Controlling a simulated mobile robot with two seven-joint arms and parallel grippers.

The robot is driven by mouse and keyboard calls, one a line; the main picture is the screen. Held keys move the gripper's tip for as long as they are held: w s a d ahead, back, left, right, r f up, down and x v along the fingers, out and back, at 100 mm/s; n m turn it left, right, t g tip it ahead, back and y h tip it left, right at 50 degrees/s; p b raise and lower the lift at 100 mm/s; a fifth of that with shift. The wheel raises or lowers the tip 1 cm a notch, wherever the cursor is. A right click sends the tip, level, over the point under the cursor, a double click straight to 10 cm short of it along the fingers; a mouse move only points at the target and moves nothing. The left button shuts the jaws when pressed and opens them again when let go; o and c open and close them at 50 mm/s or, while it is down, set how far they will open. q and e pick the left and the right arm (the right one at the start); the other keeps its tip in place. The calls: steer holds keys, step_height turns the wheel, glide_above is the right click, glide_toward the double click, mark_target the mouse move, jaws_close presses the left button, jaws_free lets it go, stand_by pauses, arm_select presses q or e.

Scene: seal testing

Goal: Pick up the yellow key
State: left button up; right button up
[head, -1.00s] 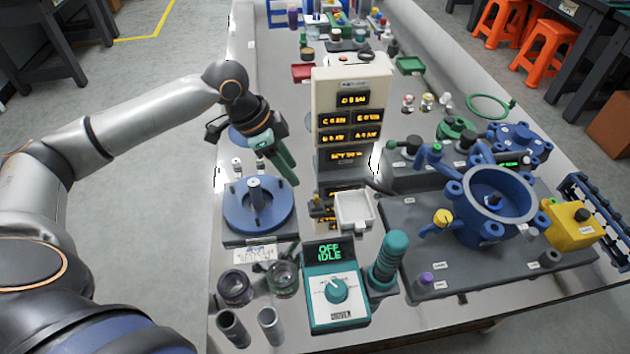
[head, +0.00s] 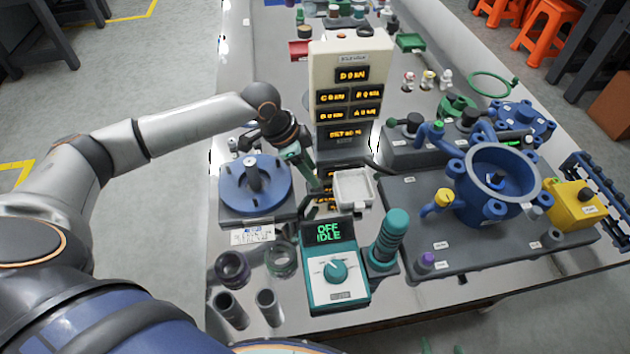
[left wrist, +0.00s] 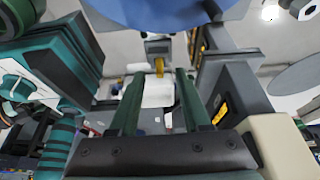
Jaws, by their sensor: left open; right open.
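A small yellow piece, which looks like the yellow key (left wrist: 160,66), shows in the left wrist view between my open fingers and beyond their tips. It stands against a grey block by the white tray (head: 353,188). In the head view, the key's area left of the tray is largely covered by my left gripper (head: 316,184). That gripper is open and empty, its green fingers pointing down beside the tray and the display tower. Whether it touches the key cannot be told. My right gripper (head: 441,347) shows only its green fingertips at the bottom edge, apart and empty.
The cream display tower (head: 350,80) stands just behind the left gripper. The blue round fixture (head: 232,190) is to its left. A teal meter (head: 337,285) and teal handle (head: 388,238) stand in front. A blue vessel (head: 465,190) and yellow box (head: 575,205) are at right.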

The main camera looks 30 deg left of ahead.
arm_select(q)
steer(key=shift+w+d+f, duration=0.15)
steer(key=shift+d+f, duration=0.05)
steer(key=shift+f, duration=0.45)
jaws_close()
